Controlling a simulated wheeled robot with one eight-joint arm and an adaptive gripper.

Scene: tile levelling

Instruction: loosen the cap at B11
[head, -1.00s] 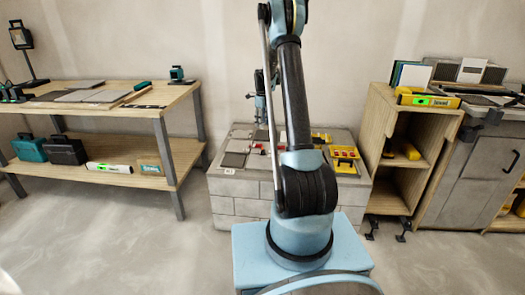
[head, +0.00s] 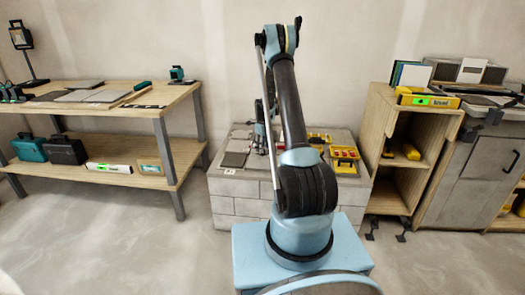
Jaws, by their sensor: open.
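The block with the tiled top (head: 238,188) stands behind my arm, against the wall. Grey tiles (head: 234,159) lie on its left part. Small red and light spots near the middle may be caps, but they are too small to tell apart, and I cannot pick out B11. My gripper (head: 262,150) points down low over the middle of the tiled top. It is open, with nothing seen in it. My arm hides part of the top, and I cannot tell whether the fingertips touch anything.
Yellow trays with red pieces (head: 344,154) sit on the block's right side. A wooden workbench (head: 172,95) stands at the left. A wooden shelf unit (head: 383,135) and a grey cabinet (head: 470,175) stand at the right. The floor in front is clear.

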